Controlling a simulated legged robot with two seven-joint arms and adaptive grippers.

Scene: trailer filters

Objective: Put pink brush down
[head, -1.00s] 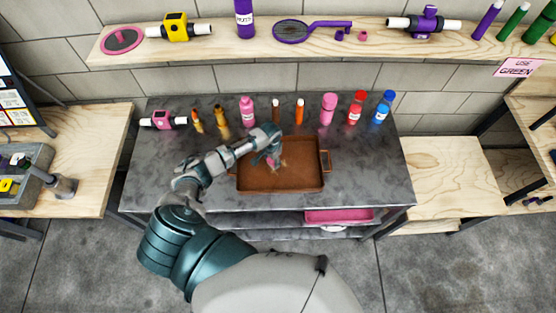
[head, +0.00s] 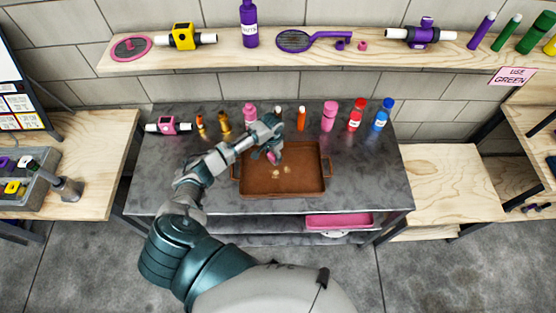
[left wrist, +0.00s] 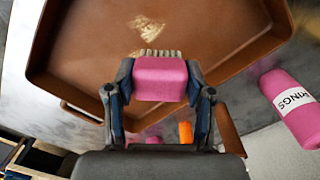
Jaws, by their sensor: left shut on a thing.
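The pink brush (left wrist: 160,78) is held between the fingers of my left gripper (left wrist: 158,95), its pale bristles facing the brown tray (left wrist: 85,60) in the left wrist view. In the head view my left gripper (head: 268,150) is over the back left part of the tray (head: 300,185), and only a bit of the pink brush (head: 273,158) shows below it. Pale patches of residue (head: 282,172) lie on the tray floor. I cannot tell the exact height of the brush above the tray. My right gripper is not in view.
The tray stands on a dark metal table (head: 365,180). Behind it is a row of bottles, including a pink bottle (head: 329,115), a red bottle (head: 356,115) and a blue bottle (head: 382,115). A pink valve piece (head: 168,126) is at the back left. The table's right side is clear.

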